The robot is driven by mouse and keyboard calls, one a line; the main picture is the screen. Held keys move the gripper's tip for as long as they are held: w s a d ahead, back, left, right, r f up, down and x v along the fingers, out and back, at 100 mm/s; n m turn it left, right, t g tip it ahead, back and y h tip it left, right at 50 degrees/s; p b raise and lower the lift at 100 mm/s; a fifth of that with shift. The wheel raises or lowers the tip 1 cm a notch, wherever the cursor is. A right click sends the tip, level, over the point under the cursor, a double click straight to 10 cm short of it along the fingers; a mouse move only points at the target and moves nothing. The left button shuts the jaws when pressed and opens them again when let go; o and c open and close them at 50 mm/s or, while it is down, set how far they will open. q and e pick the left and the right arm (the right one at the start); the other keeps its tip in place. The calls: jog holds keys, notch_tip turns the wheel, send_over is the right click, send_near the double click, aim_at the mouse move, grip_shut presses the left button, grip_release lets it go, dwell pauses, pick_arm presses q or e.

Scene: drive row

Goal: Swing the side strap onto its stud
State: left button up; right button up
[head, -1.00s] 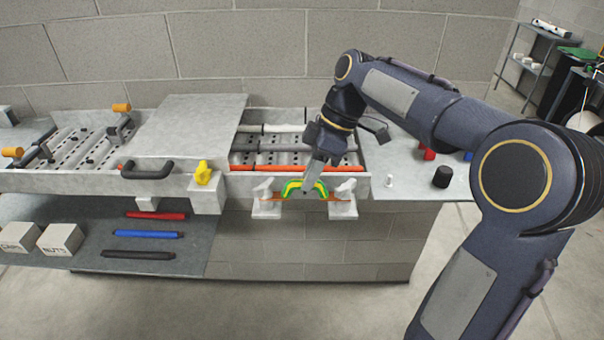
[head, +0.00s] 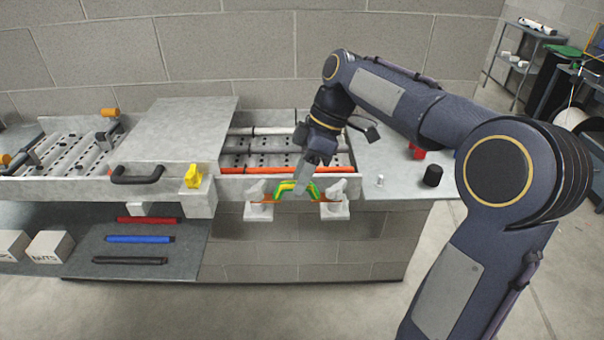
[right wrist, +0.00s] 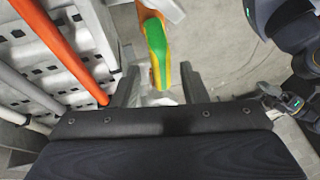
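A green arched piece with yellow edges (head: 284,187) hangs at the front of the metal tray, over a thin orange strip between a left white bracket (head: 257,208) and a right white bracket (head: 335,208). It looks like the strap, but the frames do not settle this. No stud can be made out clearly. My right gripper (head: 300,184) is at the arch, pointing down. In the right wrist view the arch (right wrist: 157,42) lies in line with the gap between my two fingers (right wrist: 160,88), which stand apart with space on both sides.
The tray holds an orange-red rod (head: 240,170) and grey rods. A grey cover plate (head: 185,130) with a black handle (head: 137,174) and a yellow knob (head: 193,176) are to the left. Coloured bars lie on the lower shelf (head: 190,240). A black cylinder (head: 432,175) stands right.

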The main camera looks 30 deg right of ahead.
jog(key=v, duration=0.7)
jog(key=shift+r, duration=0.35)
jog(key=shift+s+d, duration=0.1)
jog(key=shift+s, duration=0.05)
jog(key=s+a+f+m+t, duration=0.2)
jog(key=s+a+f+m, duration=0.2)
jog(key=s+f+m, duration=0.3)
jog(key=s+a+f+m+t+h, duration=0.1)
jog(key=s+a+f+m+t, duration=0.2)
jog(key=s+f+m, duration=0.4)
jog(key=s+f, duration=0.2)
jog(key=s, duration=0.3)
jog(key=shift+s+a+f+t, duration=0.25)
jog(key=shift+s+a+t, duration=0.05)
jog(key=shift+s+a, duration=0.1)
dwell(1.9)
